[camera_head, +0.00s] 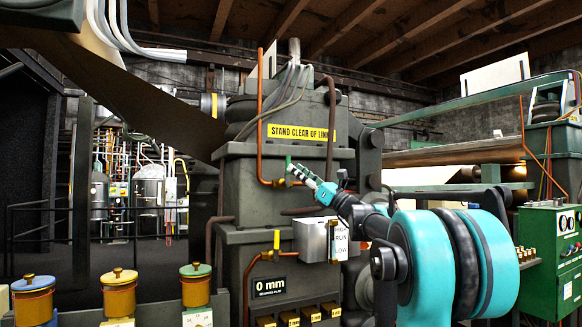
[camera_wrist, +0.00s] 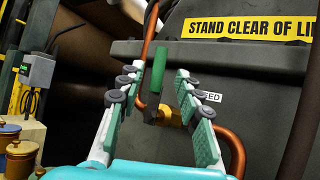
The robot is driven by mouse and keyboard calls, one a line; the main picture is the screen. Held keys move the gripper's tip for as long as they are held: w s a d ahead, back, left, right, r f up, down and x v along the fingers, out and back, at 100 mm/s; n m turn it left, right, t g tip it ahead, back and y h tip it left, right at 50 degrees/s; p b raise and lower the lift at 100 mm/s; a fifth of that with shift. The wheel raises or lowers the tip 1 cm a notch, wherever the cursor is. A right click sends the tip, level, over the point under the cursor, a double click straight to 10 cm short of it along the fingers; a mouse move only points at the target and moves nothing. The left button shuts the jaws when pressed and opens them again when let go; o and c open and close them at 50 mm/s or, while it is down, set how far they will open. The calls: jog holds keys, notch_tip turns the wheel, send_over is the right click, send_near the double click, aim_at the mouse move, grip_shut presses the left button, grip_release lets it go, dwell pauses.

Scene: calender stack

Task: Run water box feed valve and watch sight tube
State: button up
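The feed valve's green lever handle (camera_wrist: 158,68) stands roughly upright above its brass body (camera_wrist: 173,116) on a copper pipe. A partly hidden label ending in "EED" (camera_wrist: 211,96) is beside it. My gripper (camera_wrist: 157,84) is open, and in the wrist view the handle appears between its spread fingers. Contact cannot be told. In the head view my gripper (camera_head: 300,174) reaches the green handle (camera_head: 289,162) from the right. A light grey box (camera_head: 311,240) below has a HIGH/RUN/LOW scale (camera_head: 340,240) at its right; the water level in any sight tube there is too small to read.
A yellow-handled valve (camera_head: 276,240) and a "0 mm" display (camera_head: 270,287) are lower. Several lidded canisters (camera_head: 119,294) stand left; a green control cabinet (camera_head: 548,260) stands right.

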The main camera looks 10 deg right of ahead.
jog(key=v, duration=0.7)
jog(key=shift+c, duration=0.4)
jog(key=m+t+h, duration=0.1)
jog(key=m+h, duration=0.4)
jog(key=h, duration=0.6)
send_near(287, 161)
jog(key=x, duration=1.4)
jog(key=shift+w+d, duration=0.25)
jog(key=shift+d, duration=0.05)
